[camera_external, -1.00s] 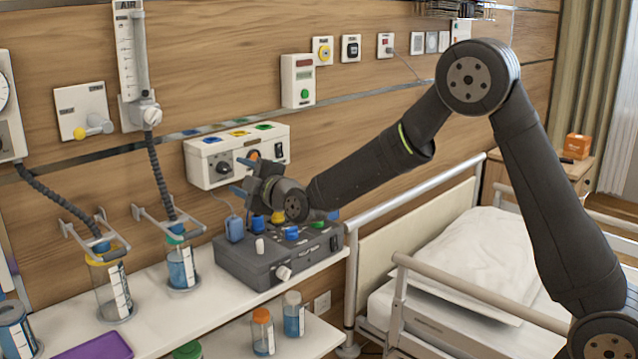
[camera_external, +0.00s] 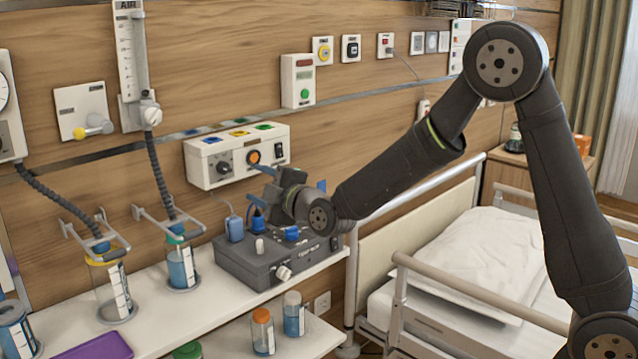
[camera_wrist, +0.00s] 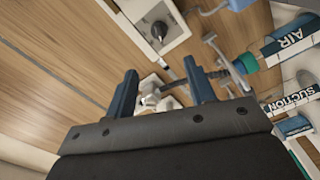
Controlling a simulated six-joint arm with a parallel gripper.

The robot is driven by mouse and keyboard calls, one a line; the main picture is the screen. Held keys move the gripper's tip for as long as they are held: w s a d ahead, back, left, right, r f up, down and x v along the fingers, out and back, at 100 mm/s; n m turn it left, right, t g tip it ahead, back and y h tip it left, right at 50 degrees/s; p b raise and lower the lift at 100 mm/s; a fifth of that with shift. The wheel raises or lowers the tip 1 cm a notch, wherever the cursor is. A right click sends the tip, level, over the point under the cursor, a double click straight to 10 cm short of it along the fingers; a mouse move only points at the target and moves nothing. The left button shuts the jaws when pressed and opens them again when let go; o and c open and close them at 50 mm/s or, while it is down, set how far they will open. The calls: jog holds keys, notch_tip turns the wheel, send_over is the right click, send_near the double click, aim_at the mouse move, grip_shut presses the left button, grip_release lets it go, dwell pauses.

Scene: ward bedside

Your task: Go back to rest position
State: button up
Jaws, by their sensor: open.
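My gripper (camera_external: 264,184) is in front of the wall, just above the right part of the grey control box (camera_external: 262,262) on the shelf. Its blue fingers point left toward the wall panel. In the wrist view my gripper (camera_wrist: 160,95) shows two blue fingers spread apart with nothing held between them. The white wall unit (camera_external: 225,165) with a dark knob and an orange button is just beyond the fingertips; it also shows at the top of the wrist view (camera_wrist: 143,12).
The white shelf (camera_external: 205,318) holds two jars with hoses at the left and a purple tray (camera_external: 95,346). Small bottles stand on a lower shelf. The bed (camera_external: 470,250) with metal rails (camera_external: 480,292) lies right of the shelf, under my arm. The space above the bed is otherwise open.

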aim_at(226, 169)
jog(key=x, duration=1.1)
jog(key=shift+w+a+f, duration=0.1)
jog(key=shift+w+a, duration=0.15)
jog(key=shift+w, duration=0.05)
jog(key=shift+w+a, duration=0.25)
jog(key=m, duration=0.3)
jog(key=shift+d, duration=0.1)
jog(key=m, duration=0.4)
jog(key=shift+d+r, duration=0.1)
jog(key=shift+r, duration=0.1)
jog(key=m, duration=0.6)
jog(key=shift+w+d+m, duration=0.1)
jog(key=shift+w+m, duration=0.05)
jog(key=shift+m, duration=0.25)
